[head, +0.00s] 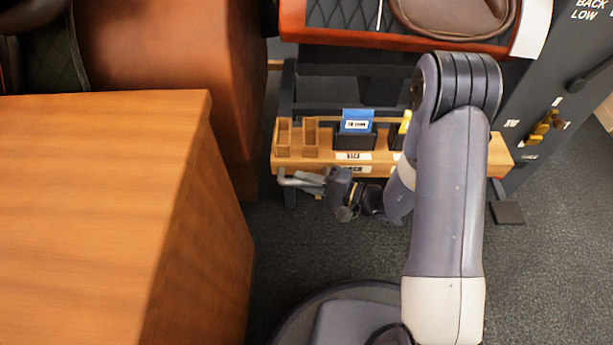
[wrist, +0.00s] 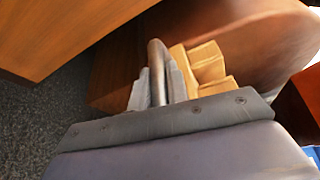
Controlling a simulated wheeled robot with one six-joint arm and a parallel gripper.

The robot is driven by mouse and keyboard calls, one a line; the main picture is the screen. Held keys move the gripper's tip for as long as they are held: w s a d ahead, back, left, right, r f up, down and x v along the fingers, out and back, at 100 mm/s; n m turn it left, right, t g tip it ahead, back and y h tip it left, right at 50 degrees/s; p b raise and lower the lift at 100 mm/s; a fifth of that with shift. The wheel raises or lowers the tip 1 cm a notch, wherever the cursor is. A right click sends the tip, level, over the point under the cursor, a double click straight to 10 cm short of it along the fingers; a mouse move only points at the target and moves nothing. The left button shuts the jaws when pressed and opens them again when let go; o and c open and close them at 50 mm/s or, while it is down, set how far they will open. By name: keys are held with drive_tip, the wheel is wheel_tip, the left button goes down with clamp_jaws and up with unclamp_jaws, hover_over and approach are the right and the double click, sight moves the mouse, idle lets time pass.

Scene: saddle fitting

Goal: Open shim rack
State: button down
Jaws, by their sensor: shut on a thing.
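The shim rack (head: 384,165) is a long wooden bar-like rack with wooden compartments at its left end, below the saddle stand. A grey metal bar handle (head: 282,176) sticks out at its lower left corner. My gripper (head: 300,181) reaches it from the right, low in front of the rack. In the wrist view, the two pale fingers of my gripper (wrist: 157,90) are shut on the upright handle bar (wrist: 157,58), one finger on each side. The rack's wooden compartments (wrist: 207,62) show just to the right of the fingers. The handle's lower part is hidden.
A large wooden table (head: 100,200) fills the left side. A blue card pack (head: 357,120) and a yellow item (head: 404,122) stand in the rack. A dark post with yellow levers (head: 543,128) stands right. Grey carpet (head: 560,260) is clear at lower right.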

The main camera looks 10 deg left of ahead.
drive_tip(key=c, duration=1.4)
unclamp_jaws()
drive_tip(key=shift+o, duration=0.2)
drive_tip(key=s+d+p, duration=0.1)
drive_tip(key=d+p, duration=0.1)
drive_tip(key=d, duration=0.8)
drive_tip(key=shift+s+d+r, duration=0.35)
drive_tip(key=shift+r, duration=0.05)
drive_tip(key=shift+a, duration=0.1)
